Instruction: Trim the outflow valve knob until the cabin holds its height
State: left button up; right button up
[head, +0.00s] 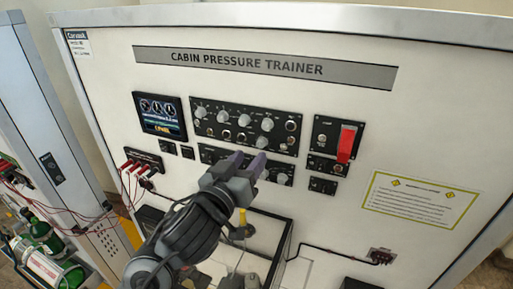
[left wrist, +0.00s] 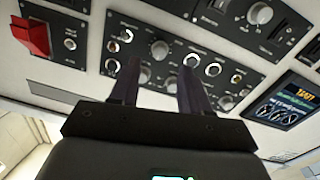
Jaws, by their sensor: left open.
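The trainer's upper control panel (head: 250,124) carries several grey knobs, and a lower knob panel (head: 212,150) sits beneath it. The labels are too small to read, so I cannot tell which is the outflow valve knob. A dark display (head: 160,116) with round gauges is at the left; its readings are illegible. My left gripper (head: 247,163) is open and empty in front of the lower panel, hiding part of it. In the left wrist view, its two fingers (left wrist: 158,78) stand apart before the knobs. My right gripper is not in view.
A red switch cover (head: 347,143) is on a small panel at the right. Red plugs with cables (head: 141,166) are at the left. A yellow-topped item (head: 242,222) stands in an open bay below. Green cylinders (head: 40,230) are at far left.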

aim_at(260, 145)
pick_arm(q)
jog(key=shift+p+x, duration=0.5)
jog(key=shift+x, duration=1.9)
grip_shut()
